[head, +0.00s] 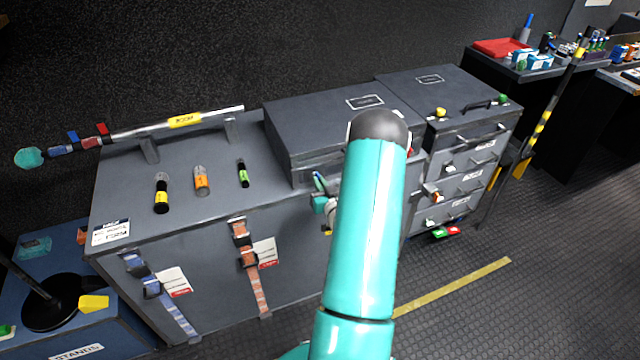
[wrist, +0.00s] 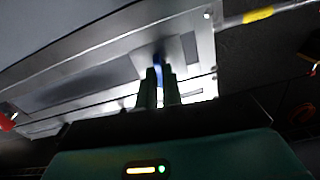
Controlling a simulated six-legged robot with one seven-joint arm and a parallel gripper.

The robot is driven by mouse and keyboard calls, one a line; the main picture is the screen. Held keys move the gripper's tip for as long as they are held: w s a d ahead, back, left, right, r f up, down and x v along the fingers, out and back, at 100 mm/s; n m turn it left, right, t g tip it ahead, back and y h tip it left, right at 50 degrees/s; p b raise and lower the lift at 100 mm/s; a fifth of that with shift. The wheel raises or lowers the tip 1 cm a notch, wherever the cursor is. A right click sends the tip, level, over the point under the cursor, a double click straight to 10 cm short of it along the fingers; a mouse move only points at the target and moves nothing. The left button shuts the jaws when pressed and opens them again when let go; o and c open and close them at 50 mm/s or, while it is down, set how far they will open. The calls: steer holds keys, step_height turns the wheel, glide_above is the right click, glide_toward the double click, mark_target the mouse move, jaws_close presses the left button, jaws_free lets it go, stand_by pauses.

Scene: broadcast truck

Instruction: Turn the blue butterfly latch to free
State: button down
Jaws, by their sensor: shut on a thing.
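The blue butterfly latch (wrist: 158,73) shows in the wrist view as a thin blue strip between my two fingers, in front of a pale metal plate. My gripper (wrist: 158,88) is shut on it, and the fingers hide most of its shape. In the head view my gripper (head: 319,186) is at the front of the dark case, below the lid's front edge. My teal arm covers much of that spot, so I cannot make out the latch or its angle there.
The dark case (head: 130,190) carries several small cylinders and a pole on its top. Orange (head: 250,262) and blue (head: 160,290) straps hang on its front. A drawer unit (head: 470,165) stands to the right. The floor at the right, with a yellow line (head: 455,285), is clear.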

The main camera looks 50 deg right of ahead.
steer(key=c, duration=1.6)
jaws_free()
steer(key=shift+o, duration=0.2)
steer(key=shift+s, duration=0.1)
steer(key=v, duration=1.3)
steer(key=shift+s+a, duration=0.2)
steer(key=shift+s, duration=0.1)
